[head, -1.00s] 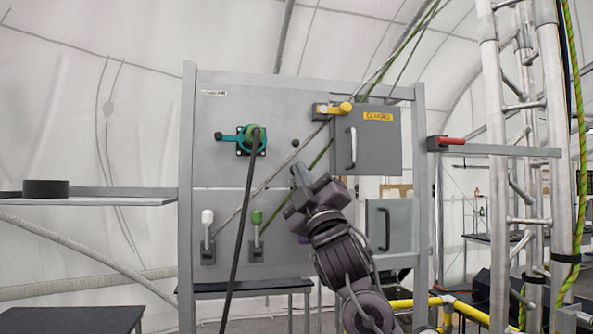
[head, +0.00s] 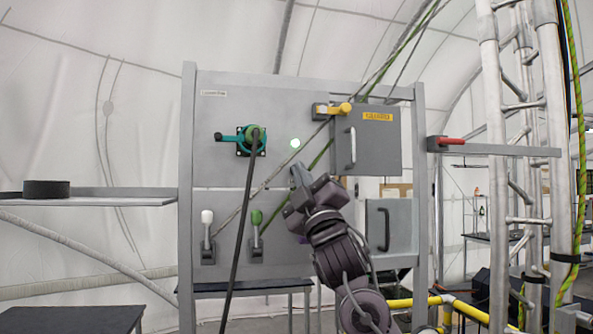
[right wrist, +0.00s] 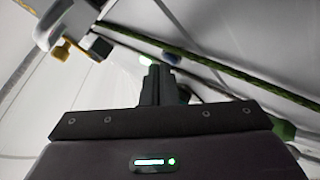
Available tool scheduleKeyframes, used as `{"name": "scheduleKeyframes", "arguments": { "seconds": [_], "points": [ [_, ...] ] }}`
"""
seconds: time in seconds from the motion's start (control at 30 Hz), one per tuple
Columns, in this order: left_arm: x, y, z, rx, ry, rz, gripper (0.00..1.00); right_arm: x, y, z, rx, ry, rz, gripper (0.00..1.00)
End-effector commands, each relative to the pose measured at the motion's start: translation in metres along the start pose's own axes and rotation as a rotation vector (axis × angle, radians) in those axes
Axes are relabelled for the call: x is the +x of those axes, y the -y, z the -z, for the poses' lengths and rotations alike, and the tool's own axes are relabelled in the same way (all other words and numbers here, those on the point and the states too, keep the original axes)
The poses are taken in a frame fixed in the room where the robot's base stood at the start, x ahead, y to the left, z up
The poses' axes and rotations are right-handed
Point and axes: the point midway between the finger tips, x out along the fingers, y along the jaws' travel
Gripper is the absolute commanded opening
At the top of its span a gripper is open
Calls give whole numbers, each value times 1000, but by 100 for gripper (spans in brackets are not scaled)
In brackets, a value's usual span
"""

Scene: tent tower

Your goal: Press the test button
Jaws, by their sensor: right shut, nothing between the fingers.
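My right gripper (head: 298,174) is shut and empty, with its fingertips close to the grey panel (head: 220,100). I cannot tell whether they touch it. My left gripper is out of view.
Ropes cross in front. A metal truss (head: 505,240) stands right.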

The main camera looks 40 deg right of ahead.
Motion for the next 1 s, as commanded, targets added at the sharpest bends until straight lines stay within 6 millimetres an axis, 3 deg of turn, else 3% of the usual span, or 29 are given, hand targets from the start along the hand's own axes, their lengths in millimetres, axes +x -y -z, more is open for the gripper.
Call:
{"name": "scheduleKeyframes", "arguments": {
  "seconds": [1.0],
  "points": [
    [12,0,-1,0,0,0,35,-15,-9,9,0,0,0,0]
  ]
}}
